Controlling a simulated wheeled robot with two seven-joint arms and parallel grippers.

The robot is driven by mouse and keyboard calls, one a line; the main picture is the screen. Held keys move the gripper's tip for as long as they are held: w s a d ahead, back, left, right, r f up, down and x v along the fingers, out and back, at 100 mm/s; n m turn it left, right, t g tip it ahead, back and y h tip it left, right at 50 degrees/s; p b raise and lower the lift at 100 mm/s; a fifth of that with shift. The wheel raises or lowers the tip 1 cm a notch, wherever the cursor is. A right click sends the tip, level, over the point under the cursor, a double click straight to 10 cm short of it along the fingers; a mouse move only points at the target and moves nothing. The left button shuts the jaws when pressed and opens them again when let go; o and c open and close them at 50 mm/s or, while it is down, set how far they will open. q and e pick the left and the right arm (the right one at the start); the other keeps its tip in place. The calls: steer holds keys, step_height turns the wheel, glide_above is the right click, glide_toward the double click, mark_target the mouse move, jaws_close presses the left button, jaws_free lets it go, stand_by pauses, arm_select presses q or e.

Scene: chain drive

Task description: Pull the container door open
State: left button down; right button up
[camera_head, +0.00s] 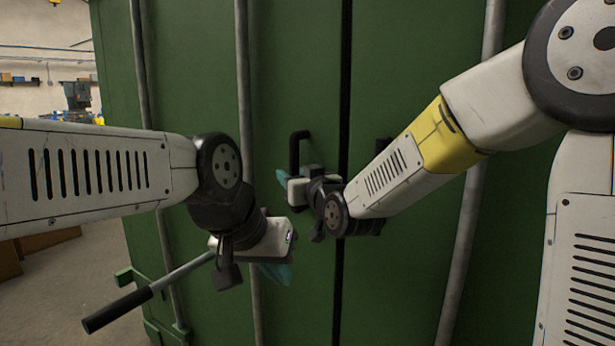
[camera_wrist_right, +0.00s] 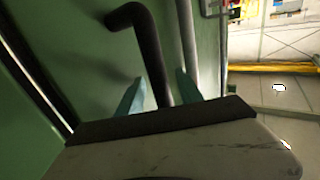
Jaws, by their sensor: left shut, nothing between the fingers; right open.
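The green container door (camera_head: 290,80) fills the middle of the head view, beside a dark vertical seam. A black bar handle (camera_head: 293,146) stands on it, left of the seam. My right gripper (camera_head: 283,180) is open at the lower part of this handle. In the right wrist view the handle (camera_wrist_right: 148,50) runs between the two teal fingers (camera_wrist_right: 160,80); whether they touch it I cannot tell. My left gripper (camera_head: 278,272) is shut and empty, lower down in front of the door. The left wrist partly hides a grey lever with a black grip (camera_head: 118,309).
Grey vertical lock rods (camera_head: 244,80) run along the doors. Open floor (camera_head: 80,290) lies left of the container. My two wrists are close together.

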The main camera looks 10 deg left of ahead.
jaws_close()
stand_by(1.4)
